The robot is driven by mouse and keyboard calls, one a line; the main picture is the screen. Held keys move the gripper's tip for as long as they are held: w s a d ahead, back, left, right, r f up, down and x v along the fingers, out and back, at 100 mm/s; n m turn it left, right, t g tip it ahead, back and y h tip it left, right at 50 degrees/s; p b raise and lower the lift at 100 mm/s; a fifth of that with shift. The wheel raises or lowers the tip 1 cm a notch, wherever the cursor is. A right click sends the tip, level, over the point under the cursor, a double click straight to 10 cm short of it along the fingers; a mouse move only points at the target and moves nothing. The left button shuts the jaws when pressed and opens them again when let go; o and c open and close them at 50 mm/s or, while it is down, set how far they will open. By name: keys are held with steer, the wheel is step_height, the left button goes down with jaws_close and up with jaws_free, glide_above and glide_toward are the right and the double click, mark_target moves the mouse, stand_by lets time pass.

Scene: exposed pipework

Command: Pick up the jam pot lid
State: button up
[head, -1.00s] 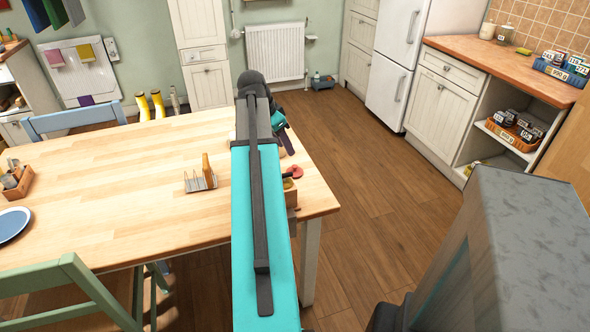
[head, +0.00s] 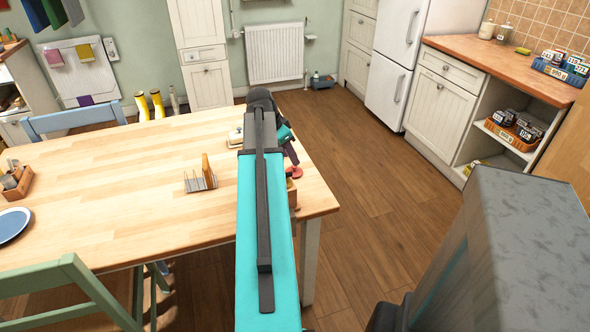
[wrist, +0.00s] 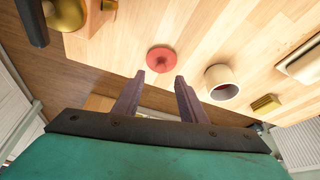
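The jam pot lid, a red disc with a small knob (wrist: 162,59), lies on the wooden table top near its edge. It also shows in the head view (head: 296,171), just right of my arm. My gripper (wrist: 158,77) is open and empty, its two fingers apart and pointing toward the lid. The lid appears beyond the fingertips, roughly centred between them and not touched. In the head view my gripper (head: 293,156) is close to the lid, partly hidden by my arm.
A wooden box with a brass object (wrist: 70,14) is at upper left in the wrist view. A small yellow block (wrist: 265,103) and a pale dish (wrist: 301,61) are to the right. A toast rack (head: 201,180) stands left of my arm. The table's left half has bare room.

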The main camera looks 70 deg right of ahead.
mark_target(294, 169)
steer(key=shift+x, duration=2.4)
steer(key=shift+w, duration=0.1)
jaws_close()
